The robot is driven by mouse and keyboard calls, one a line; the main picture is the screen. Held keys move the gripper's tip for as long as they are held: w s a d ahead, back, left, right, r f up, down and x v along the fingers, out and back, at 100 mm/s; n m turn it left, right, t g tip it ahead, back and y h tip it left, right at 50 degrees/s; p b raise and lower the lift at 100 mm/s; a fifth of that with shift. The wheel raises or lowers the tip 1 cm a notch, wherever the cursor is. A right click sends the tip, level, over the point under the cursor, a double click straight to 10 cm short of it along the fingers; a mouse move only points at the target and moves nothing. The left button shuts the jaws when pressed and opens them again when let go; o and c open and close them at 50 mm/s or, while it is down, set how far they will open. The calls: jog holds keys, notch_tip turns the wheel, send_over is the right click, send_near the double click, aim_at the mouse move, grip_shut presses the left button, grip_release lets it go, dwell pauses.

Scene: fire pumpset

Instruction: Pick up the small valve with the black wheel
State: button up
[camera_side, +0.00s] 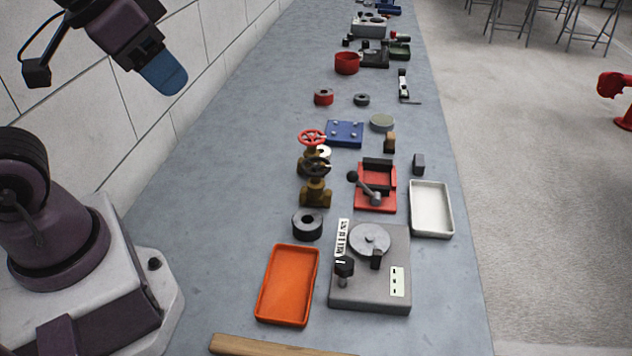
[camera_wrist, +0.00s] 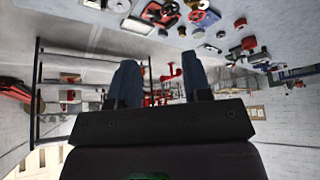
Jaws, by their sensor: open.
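The small valve with the black wheel (camera_side: 316,185) stands upright on the grey bench, its brass body below the dark handwheel. A similar brass valve with a red wheel (camera_side: 311,143) stands right behind it, and the two overlap in the side view. My gripper (camera_side: 167,80) is raised at the upper left in the side view, well away from both valves. In the wrist view its blue fingers (camera_wrist: 160,78) are apart with nothing between them. The wrist view looks across the room, with small bench objects along its top edge.
Close to the black-wheel valve are a dark ring (camera_side: 307,225), a red fixture with a lever (camera_side: 376,190) and a blue plate (camera_side: 344,133). An orange tray (camera_side: 287,285), a grey machine (camera_side: 370,292) and a white tray (camera_side: 431,210) lie nearer. The bench left of the valves is clear.

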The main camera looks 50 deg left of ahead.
jog(key=o, duration=0.8)
jog(key=n+t+h, duration=0.8)
jog(key=n+h, duration=0.3)
jog(key=n, duration=1.8)
send_near(315, 163)
jog(key=s+d, duration=0.1)
jog(key=s, duration=0.1)
jog(key=s+f, duration=0.1)
jog(key=s+d+f, duration=0.1)
jog(key=s, duration=0.1)
jog(key=shift+s+d+f, duration=0.1)
jog(key=shift+s+d, duration=0.2)
jog(key=shift+w+a+r+n+t+y, duration=0.2)
jog(key=shift+w+a+t+y, duration=0.2)
jog(key=shift+w+a, duration=0.15)
jog(key=shift+w+a+r+n+t+y, duration=0.1)
jog(key=shift+w+a+n+t+y, duration=0.15)
jog(key=shift+w+a+y, duration=0.3)
jog(key=shift+w+a+r+t, duration=0.1)
jog(key=shift+w+t, duration=0.1)
jog(key=shift+t, duration=0.15)
jog(key=x, duration=1.2)
jog(key=shift+w+r, duration=0.1)
jog(key=shift+r, duration=0.1)
